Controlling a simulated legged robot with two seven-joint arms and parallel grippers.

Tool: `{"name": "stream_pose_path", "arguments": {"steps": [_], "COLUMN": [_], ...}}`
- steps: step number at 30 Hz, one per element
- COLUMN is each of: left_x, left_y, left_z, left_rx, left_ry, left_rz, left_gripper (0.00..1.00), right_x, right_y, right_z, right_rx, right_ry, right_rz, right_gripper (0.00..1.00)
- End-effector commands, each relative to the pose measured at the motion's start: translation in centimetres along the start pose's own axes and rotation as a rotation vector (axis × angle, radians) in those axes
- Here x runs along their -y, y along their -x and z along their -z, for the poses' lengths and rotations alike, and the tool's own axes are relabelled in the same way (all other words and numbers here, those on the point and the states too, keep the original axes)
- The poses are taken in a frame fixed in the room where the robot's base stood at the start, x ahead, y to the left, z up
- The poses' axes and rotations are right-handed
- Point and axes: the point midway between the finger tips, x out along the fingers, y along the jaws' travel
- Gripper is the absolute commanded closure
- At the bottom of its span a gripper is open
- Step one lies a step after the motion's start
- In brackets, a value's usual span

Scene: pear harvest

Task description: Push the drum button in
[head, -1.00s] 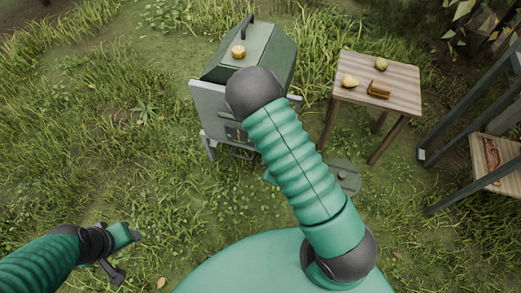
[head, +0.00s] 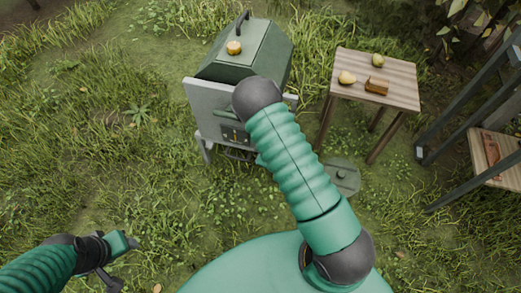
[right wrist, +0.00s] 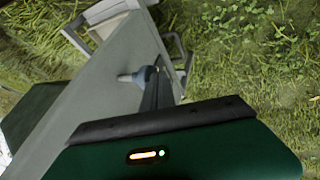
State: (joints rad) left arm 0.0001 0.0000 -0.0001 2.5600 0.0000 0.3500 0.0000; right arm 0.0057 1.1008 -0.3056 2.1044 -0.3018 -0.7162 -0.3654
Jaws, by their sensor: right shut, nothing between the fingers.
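A green box-shaped machine (head: 262,57) with a grey front panel (head: 203,98) stands ahead in the head view. In the right wrist view the grey panel (right wrist: 112,62) runs diagonally, and a small pale round knob (right wrist: 127,77), possibly the drum button, sticks out of it. My right gripper (right wrist: 149,75) is shut and empty, its tip at or very near the knob; I cannot tell whether they touch. My right arm hides much of this area in the head view. My left gripper (head: 121,262) is open and empty over grass at lower left.
A round golden piece (head: 234,48) and a black handle (head: 242,20) are on the machine's top. Dark posts (head: 465,110) stand farther right.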

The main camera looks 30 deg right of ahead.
Motion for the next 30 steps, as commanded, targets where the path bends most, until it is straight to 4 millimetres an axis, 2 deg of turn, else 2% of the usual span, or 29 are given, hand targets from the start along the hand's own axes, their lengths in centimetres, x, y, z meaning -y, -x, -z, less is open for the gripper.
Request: {"name": "stream_pose_path", "arguments": {"steps": [7,15,30], "left_x": [0.0,0.0,0.0], "left_y": [0.1,0.3,0.4], "left_z": [0.0,0.1,0.1], "left_rx": [0.000,0.000,0.000], "left_ry": [0.000,0.000,0.000], "left_rz": [0.000,0.000,0.000], "left_gripper": [0.49,0.49,0.49], "right_x": [-0.2,-3.1,-3.3], "right_y": [-0.1,-1.6,-1.8], "right_z": [0.0,0.1,0.5], "right_rx": [-0.001,-0.001,-0.003], "right_ry": [0.000,-0.001,0.001], "right_rz": [0.000,-0.001,-0.005], "right_gripper": [1.00,1.00,1.00]}}
